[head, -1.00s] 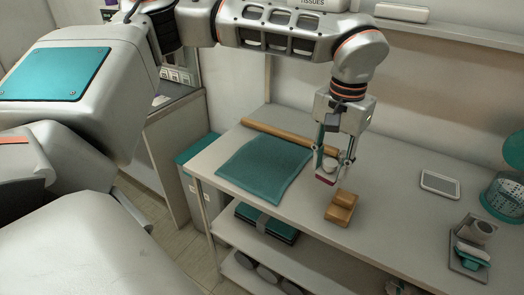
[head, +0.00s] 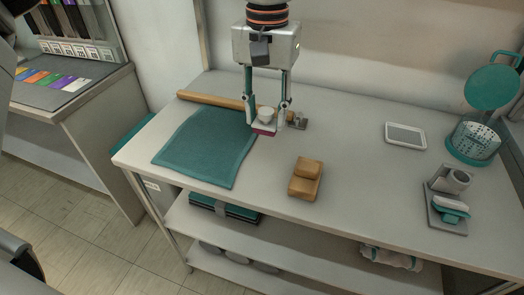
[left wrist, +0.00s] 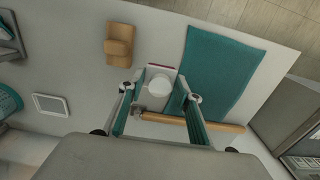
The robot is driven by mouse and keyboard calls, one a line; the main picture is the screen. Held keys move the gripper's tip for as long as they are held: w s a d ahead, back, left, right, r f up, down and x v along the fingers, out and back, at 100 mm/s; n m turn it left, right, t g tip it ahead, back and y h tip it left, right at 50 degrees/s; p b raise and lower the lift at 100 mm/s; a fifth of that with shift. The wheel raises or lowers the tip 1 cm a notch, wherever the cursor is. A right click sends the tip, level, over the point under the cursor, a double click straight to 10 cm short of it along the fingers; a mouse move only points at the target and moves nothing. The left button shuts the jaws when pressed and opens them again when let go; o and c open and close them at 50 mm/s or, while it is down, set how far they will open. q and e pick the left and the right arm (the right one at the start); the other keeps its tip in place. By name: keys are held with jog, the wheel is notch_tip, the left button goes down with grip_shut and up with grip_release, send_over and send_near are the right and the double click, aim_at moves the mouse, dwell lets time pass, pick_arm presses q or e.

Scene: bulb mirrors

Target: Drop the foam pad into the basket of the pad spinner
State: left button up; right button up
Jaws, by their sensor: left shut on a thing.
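My left gripper (head: 266,118) is shut on a pale piece with a white round top (head: 266,113) and a dark red edge below. I take it for the foam pad. It also shows between the fingers in the left wrist view (left wrist: 158,85). It is beside the right edge of the teal mat; whether it touches the table is hard to tell. The pad spinner (head: 473,140) is at the far right, a perforated pale basket with a teal base. Its round teal lid (head: 492,87) stands raised above and behind. My right gripper is out of view.
A teal mat (head: 205,150) lies left, with a wooden rod (head: 212,98) behind it. A small grey metal piece (head: 298,121) is right of the gripper.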

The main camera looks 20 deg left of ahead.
aim_at(266, 133)
pick_arm(q)
notch_tip(266, 133, down, 5)
jog(key=shift+f+b, duration=0.15)
jog(key=shift+b, duration=0.25)
jog(key=shift+f, duration=0.7)
notch_tip(266, 133, down, 4)
jog(key=shift+f+b, duration=0.1)
jog(key=shift+b, duration=0.4)
jog(key=shift+f, duration=0.35)
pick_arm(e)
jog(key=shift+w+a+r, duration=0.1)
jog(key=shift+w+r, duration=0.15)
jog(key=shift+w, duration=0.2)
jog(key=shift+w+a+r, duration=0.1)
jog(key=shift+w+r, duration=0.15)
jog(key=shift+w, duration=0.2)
